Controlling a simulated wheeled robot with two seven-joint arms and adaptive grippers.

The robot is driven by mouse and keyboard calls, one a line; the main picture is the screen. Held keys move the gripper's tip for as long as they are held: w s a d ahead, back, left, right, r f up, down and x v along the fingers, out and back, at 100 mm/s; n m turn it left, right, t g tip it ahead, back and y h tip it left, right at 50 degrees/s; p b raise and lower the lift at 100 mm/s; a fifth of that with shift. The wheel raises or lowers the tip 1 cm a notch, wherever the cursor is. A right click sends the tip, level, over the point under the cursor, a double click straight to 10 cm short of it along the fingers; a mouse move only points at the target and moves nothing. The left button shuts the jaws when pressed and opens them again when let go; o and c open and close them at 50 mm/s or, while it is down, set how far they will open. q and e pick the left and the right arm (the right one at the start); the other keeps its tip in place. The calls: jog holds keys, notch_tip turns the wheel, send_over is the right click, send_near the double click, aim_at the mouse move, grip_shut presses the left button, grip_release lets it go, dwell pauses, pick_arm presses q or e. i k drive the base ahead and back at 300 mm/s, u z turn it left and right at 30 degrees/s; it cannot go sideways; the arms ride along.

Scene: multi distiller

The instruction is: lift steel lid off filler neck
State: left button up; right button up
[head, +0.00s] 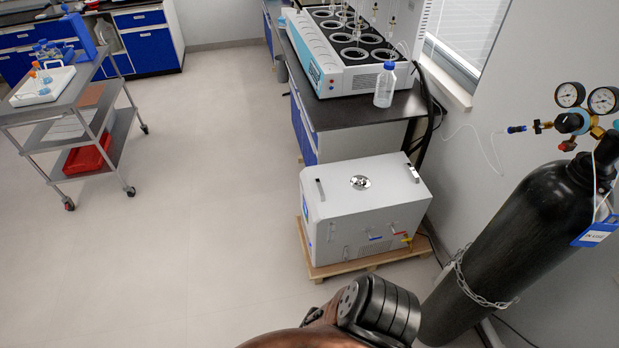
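The steel lid (360,182) is a small shiny disc on the top of a white box-shaped unit (332,202). It seems to sit on the filler opening, and the neck under it cannot be made out. The unit stands on a wooden pallet (345,266) on the floor and has a raised handle at each end of its top. A dark, copper-coloured part of my own arm shows at the bottom middle, in front of the unit and apart from the lid. Neither gripper's fingers are in view.
A black gas cylinder (520,240) with gauges and a chain stands right of the unit. Behind is a bench (350,112) with a multi-position distiller (330,60) and a bottle (385,84). A steel cart (55,122) stands at left. The floor between is clear.

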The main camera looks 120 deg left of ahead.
aim_at(359, 182)
jog(key=u, duration=3.75)
jog(key=k, duration=0.5)
jog(key=u, duration=1.25)
jog(key=i, duration=2.65)
jog(key=z, duration=0.85)
jog(key=i, duration=0.95)
jog(key=z, duration=1)
